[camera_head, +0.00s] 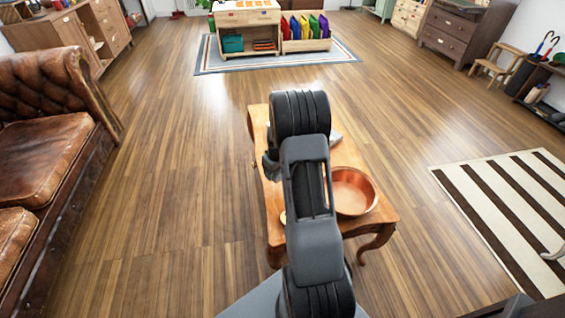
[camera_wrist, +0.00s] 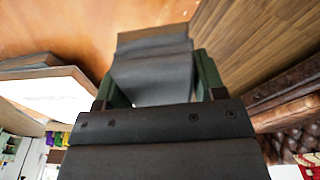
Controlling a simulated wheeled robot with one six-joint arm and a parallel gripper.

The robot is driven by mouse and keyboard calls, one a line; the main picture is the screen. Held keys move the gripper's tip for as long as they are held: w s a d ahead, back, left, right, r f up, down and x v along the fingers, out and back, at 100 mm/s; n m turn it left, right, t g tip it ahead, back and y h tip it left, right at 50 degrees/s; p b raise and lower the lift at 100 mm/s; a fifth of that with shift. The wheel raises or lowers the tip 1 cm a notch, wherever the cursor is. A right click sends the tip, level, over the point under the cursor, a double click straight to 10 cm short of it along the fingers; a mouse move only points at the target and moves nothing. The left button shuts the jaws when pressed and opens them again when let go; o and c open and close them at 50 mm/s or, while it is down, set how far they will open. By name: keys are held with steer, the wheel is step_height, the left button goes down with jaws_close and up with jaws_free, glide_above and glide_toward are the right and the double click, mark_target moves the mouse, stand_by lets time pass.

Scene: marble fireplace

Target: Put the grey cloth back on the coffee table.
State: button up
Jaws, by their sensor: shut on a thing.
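The wooden coffee table (camera_head: 378,212) stands in front of me in the head view, with my arm across its middle. The table top (camera_wrist: 90,30) shows as an orange-brown surface in the wrist view. The grey cloth (camera_wrist: 152,78) is folded between the two green fingers of my gripper (camera_wrist: 157,80), which is shut on it. The cloth's far end reaches over the table top near its edge; I cannot tell whether it touches the wood. In the head view my arm hides the gripper and most or all of the cloth.
A copper bowl (camera_head: 352,191) sits on the table right of my arm. A pale, flat-faced thing with a brown edge (camera_wrist: 45,92) shows at the left in the wrist view. A leather sofa (camera_head: 45,160) stands at the left, a striped rug (camera_head: 500,205) lies at the right. Floor between is clear.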

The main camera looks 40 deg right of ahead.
steer(key=d, duration=0.2)
steer(key=shift+s+d, duration=0.3)
steer(key=shift+d, duration=0.05)
steer(key=shift+f, duration=0.15)
steer(key=shift+f+b, duration=2.9)
steer(key=shift+f, duration=0.95)
steer(key=o, duration=1)
steer(key=shift+c, duration=0.2)
steer(key=shift+r, duration=0.1)
steer(key=r+p, duration=0.1)
steer(key=r, duration=0.3)
steer(key=s+r+p, duration=0.1)
steer(key=r, duration=0.4)
steer(key=r+p, duration=0.1)
steer(key=r, duration=0.3)
steer(key=shift+s+r+p, duration=0.3)
steer(key=shift+s+p, duration=0.05)
steer(key=shift+s, duration=0.05)
